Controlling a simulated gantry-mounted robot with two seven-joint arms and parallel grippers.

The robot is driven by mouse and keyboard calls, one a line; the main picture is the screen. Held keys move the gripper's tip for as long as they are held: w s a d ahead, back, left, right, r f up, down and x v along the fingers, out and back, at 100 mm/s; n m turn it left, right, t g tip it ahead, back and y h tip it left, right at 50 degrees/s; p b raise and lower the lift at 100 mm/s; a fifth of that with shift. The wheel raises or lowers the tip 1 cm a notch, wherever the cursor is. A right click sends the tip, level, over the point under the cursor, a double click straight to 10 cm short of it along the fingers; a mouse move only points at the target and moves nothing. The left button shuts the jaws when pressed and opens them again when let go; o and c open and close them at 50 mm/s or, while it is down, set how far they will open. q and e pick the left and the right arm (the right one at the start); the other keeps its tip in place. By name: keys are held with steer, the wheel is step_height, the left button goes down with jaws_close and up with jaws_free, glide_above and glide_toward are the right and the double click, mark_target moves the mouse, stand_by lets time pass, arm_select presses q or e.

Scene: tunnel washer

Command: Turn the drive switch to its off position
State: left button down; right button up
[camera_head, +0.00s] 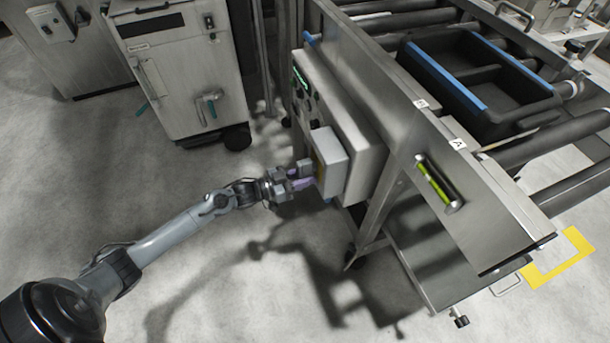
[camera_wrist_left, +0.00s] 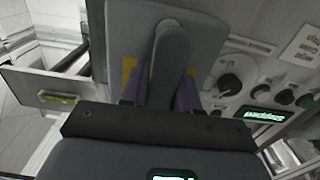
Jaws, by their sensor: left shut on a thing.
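The drive switch is a grey box (camera_head: 331,160) with a yellow plate on the front of the machine's control panel. In the left wrist view its thick dark grey handle (camera_wrist_left: 169,58) runs nearly upright in the picture, with the yellow plate partly showing behind it. My left gripper (camera_head: 302,175) is at the front of the box. Its two purple fingers, one on each side of the handle, are shut on it in the left wrist view (camera_wrist_left: 161,92). The handle's lower part is hidden by the gripper, and no position marking is readable. My right gripper is not in view.
Beside the switch box are a black rotary knob (camera_wrist_left: 230,85), smaller buttons and a lit green display (camera_wrist_left: 265,115). A dark tray with blue edges (camera_head: 480,85) sits on the rollers. A steel cabinet (camera_head: 180,70) stands at the back left. Open floor lies around my left arm.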

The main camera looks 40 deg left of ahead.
mark_target(321, 175)
arm_select(q)
steer(key=shift+d+r+n+p, duration=0.1)
steer(key=shift+r+n+p, duration=0.25)
steer(key=shift+p, duration=0.3)
steer(key=n+p, duration=0.3)
steer(key=p, duration=0.1)
steer(key=s+d+r+n+p, duration=0.1)
steer(key=n+p, duration=0.2)
steer(key=d+n+p, duration=0.1)
steer(key=n+p, duration=0.2)
steer(key=p, duration=0.1)
steer(key=shift+s+d+r+p, duration=0.2)
steer(key=shift+d+p, duration=0.05)
steer(key=shift+p, duration=0.05)
steer(key=n+p, duration=0.2)
steer(key=n, duration=0.1)
steer(key=r+n+p, duration=0.1)
steer(key=shift+s+d+r+n, duration=0.1)
steer(key=shift+s+d+n, duration=0.1)
steer(key=shift+d+n, duration=0.15)
steer(key=shift+r+n+p, duration=0.25)
steer(key=shift+n+p, duration=0.4)
steer(key=shift+n, duration=0.2)
steer(key=shift+r+n+p, duration=0.2)
steer(key=shift+n+p, duration=0.4)
steer(key=shift+n, duration=0.25)
steer(key=c, duration=0.9)
jaws_free()
steer(key=shift+s, duration=0.15)
